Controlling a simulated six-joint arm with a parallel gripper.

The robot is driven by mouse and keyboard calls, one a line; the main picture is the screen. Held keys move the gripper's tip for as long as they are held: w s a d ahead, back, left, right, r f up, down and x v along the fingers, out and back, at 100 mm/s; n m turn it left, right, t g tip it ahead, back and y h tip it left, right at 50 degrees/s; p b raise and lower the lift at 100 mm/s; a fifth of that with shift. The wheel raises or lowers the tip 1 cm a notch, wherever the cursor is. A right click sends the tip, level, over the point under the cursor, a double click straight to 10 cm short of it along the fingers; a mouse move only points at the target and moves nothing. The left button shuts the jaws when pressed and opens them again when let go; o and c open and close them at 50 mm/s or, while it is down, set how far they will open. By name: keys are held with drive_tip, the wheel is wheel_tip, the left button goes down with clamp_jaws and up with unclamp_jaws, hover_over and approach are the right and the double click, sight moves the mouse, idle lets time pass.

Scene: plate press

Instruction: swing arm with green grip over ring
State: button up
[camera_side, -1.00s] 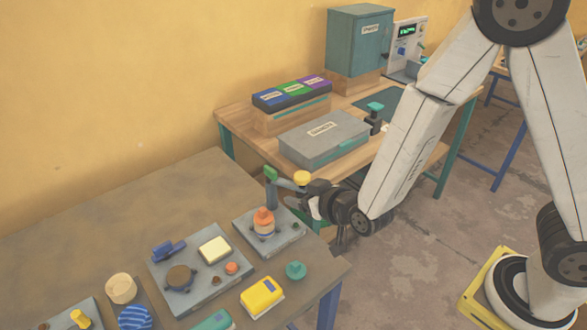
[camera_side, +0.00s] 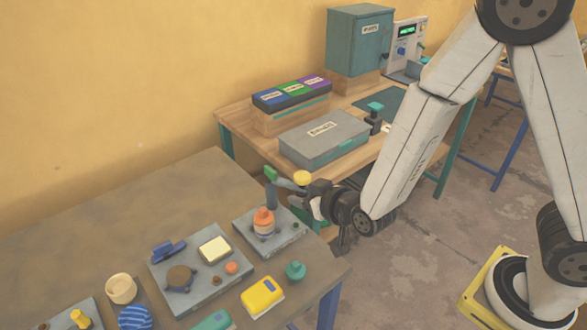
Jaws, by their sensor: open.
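The swing arm with the green grip (camera_side: 271,174) stands at the back of a small grey plate (camera_side: 293,240) near the table's right corner. Its arm reaches right from the post, with a yellow round top (camera_side: 302,178) at the far end. An orange and striped stack (camera_side: 264,222) stands on the same plate, left of that yellow end. I cannot make out the ring separately; the stack may hold it. My gripper (camera_side: 318,206) is just right of the yellow end, over the plate's right side. It is open, and its fingertips are small and partly hidden.
A larger grey plate (camera_side: 208,285) with a cream block, a brown knob and a blue clamp lies to the left. A yellow block (camera_side: 262,296) and a teal knob (camera_side: 296,270) are in front. A wooden bench with a grey case (camera_side: 322,140) stands behind.

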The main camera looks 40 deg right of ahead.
drive_tip(key=w+a+f+g+y, duration=0.2)
drive_tip(key=w+a+f+g, duration=0.15)
drive_tip(key=w, duration=0.45)
wheel_tip(320, 180, up, 5)
drive_tip(key=g+h, duration=0.2)
drive_tip(key=g, duration=0.8)
hover_over(270, 169)
drive_tip(key=shift+r+t, duration=0.2)
drive_tip(key=shift+t, duration=0.05)
drive_tip(key=shift+f, duration=0.1)
drive_tip(key=shift+f, duration=3.85)
